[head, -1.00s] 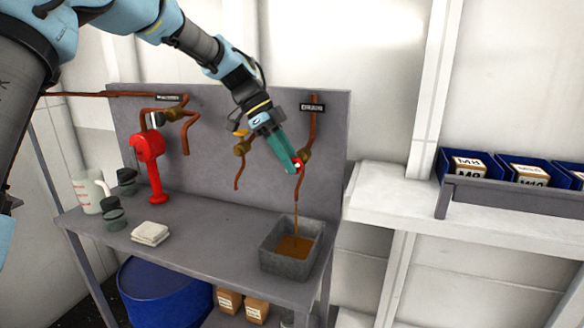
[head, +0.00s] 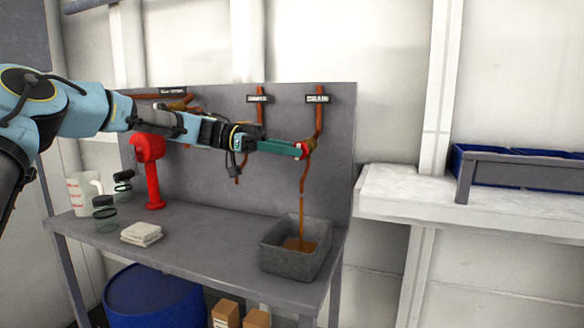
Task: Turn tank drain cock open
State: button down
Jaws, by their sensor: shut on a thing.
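The drain cock (head: 306,149) sits on the copper pipe below the label reading DRAIN (head: 317,99), at the right of the grey back panel. Its red handle shows at the tips of my gripper (head: 299,150). My gripper reaches in from the left, about level, with its green fingers shut on the handle. The fingers hide part of the handle and valve body. Brown liquid (head: 302,222) runs from the pipe's lower end into the grey metal tray (head: 279,259) on the bench, where some brown liquid lies.
A red hand pump (head: 152,172), jars (head: 105,214), a measuring jug (head: 82,192) and a folded cloth (head: 141,233) stand on the bench's left part. A blue drum (head: 153,299) is below. A white shelf (head: 400,187) with blue bins (head: 490,166) is at right.

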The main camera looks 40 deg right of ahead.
jog(key=shift+f+g+h+b, duration=0.2)
jog(key=shift+g+h+b, duration=0.1)
jog(key=shift+g+b, duration=0.4)
jog(key=shift+r+b, duration=0.1)
jog(key=shift+b, duration=0.2)
jog(key=c, duration=0.6)
grip_release()
notch_tip(320, 180, up, 10)
jog(key=shift+b, duration=0.5)
